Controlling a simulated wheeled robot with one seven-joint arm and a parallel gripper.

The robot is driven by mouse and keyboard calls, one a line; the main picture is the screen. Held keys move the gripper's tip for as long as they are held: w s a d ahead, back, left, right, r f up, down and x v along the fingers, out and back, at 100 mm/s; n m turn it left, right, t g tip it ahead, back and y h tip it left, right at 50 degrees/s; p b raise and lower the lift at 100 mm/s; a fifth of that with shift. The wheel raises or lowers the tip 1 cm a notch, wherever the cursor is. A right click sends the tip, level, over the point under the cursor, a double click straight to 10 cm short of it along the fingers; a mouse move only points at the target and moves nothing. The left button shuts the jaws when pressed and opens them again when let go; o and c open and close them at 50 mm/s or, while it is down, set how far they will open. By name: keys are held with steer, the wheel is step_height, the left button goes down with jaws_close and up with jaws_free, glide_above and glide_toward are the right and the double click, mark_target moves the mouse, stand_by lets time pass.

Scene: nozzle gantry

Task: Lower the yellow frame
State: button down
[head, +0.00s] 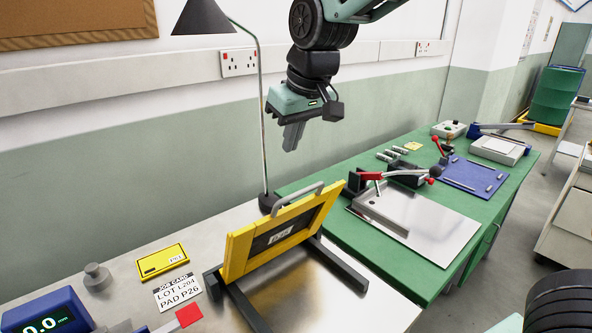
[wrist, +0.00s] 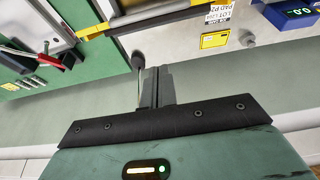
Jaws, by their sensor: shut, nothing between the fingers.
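The yellow frame (head: 238,258) stands raised and tilted on a dark base (head: 342,267) on the steel-topped bench. It holds a dark panel with a white label, and a grey handle (head: 298,194) is on its upper edge. A yellow edge of the frame also shows at the top of the wrist view (wrist: 135,21). My gripper (head: 291,146) is above and behind the frame, apart from it, near the wall. Its fingers are together and empty, and they also show in the wrist view (wrist: 158,75).
A lamp (head: 262,100) stands behind the frame, its pole left of my gripper. A yellow pad box (head: 162,261), a job card (head: 178,291) and a blue display (head: 48,314) lie left. A green bench (head: 345,225) with clamps and a metal plate (head: 430,228) is right.

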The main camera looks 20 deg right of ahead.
steer(key=p, duration=0.1)
glide_above(295, 206)
steer(key=w, duration=0.3)
step_height(295, 206, down, 5)
steer(key=s+f, duration=0.1)
steer(key=s+f+p, duration=0.1)
steer(key=s, duration=0.1)
steer(key=shift+s+d+f, duration=0.15)
steer(key=shift+s+f, duration=0.1)
steer(key=shift+f, duration=0.15)
